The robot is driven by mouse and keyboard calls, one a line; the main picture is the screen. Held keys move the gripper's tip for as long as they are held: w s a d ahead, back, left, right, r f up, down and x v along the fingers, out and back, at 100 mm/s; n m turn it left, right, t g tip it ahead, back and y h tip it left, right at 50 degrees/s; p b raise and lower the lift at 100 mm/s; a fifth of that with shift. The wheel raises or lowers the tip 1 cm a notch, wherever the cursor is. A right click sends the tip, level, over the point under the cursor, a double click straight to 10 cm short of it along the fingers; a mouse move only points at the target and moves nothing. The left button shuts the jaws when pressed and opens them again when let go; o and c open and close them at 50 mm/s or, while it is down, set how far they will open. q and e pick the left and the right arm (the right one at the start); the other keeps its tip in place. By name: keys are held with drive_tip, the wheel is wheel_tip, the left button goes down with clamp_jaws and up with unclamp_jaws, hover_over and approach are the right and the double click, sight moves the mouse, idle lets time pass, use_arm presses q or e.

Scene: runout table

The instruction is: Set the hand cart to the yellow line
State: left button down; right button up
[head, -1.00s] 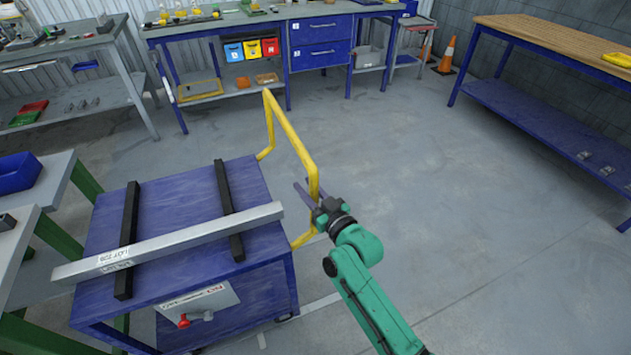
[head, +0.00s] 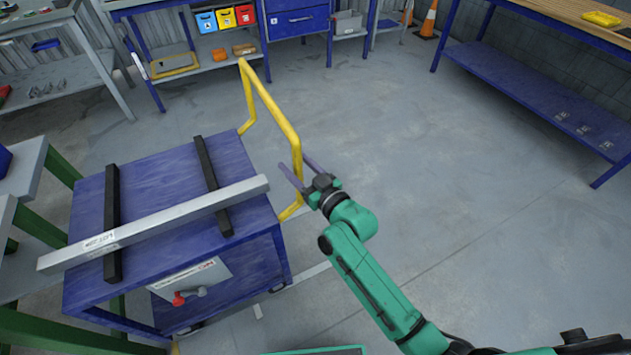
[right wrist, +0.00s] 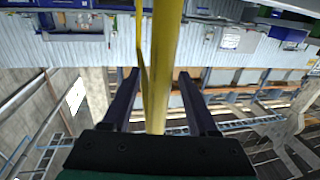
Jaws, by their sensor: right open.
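The hand cart (head: 160,180) is blue, with a yellow tubular handle (head: 270,101) on its right side. A long grey metal bar (head: 150,223) lies across two black strips on its top. My right gripper (head: 297,168) is open at the near upright of the handle. In the right wrist view the yellow handle tube (right wrist: 161,70) runs between the two spread fingers (right wrist: 161,95), with gaps on both sides. My left gripper is out of view. No yellow line shows on the floor; a pale line (head: 318,270) runs beside the cart, partly hidden.
A grey bench with green legs (head: 30,160) stands close to the cart's left. A blue workbench with bins (head: 300,22) is at the back. A wooden-topped bench (head: 530,90) and a cone (head: 428,20) are at the right. The floor between is clear.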

drive_tip(key=b+v, duration=0.1)
drive_tip(key=v, duration=1.1)
